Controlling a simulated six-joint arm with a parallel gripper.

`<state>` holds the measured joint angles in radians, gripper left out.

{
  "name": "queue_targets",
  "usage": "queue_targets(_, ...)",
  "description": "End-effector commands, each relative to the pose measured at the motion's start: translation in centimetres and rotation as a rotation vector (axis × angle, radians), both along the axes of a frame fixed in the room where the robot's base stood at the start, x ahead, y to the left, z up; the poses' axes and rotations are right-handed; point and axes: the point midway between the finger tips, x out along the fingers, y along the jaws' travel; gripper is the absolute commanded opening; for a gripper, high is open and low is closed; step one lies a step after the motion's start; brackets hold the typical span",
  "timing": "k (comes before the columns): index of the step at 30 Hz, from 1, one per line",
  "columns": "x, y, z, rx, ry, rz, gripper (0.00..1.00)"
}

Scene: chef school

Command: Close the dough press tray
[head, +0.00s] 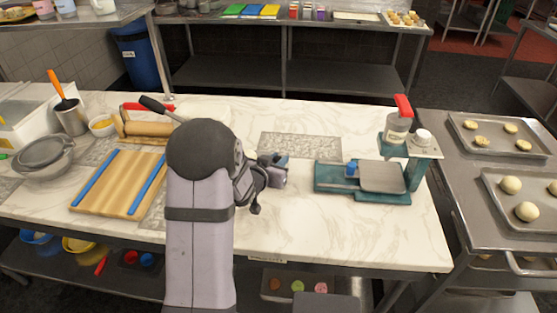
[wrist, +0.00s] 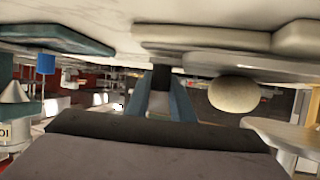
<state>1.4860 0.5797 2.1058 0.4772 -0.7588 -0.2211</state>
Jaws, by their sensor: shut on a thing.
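The dough press (head: 362,196) stands at the right of the marble counter, with a teal base and a red-handled press head (head: 402,120). Its grey metal tray (head: 382,178) lies on the base, mostly to the left of the press column. A blue knob (head: 352,169) stands at the tray's left edge. My gripper (head: 281,172) is left of the press, apart from the knob. In the wrist view its fingers (wrist: 164,98) are close together around a small dark thing I cannot make out. The knob (wrist: 45,63) shows at the left there.
A patterned grey mat (head: 300,146) lies behind my gripper. A wooden board with blue rails (head: 118,184), a rolling pin (head: 148,129) and bowls (head: 45,152) fill the left side. Baking trays (head: 520,224) with dough stand at the right. The counter's front right is clear.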

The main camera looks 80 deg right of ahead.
Motion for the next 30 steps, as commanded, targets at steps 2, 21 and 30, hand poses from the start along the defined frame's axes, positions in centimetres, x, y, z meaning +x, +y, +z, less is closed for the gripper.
queue_targets(2, 1.1, -0.1, 0.1, 0.000, 0.000, 0.005, 0.00)
queue_targets(21, 4.4, 0.0, 0.0, 0.000, 0.001, 0.001, 0.40)
queue_targets(30, 4.4, 0.1, 0.0, 0.000, -0.001, 0.002, 0.40)
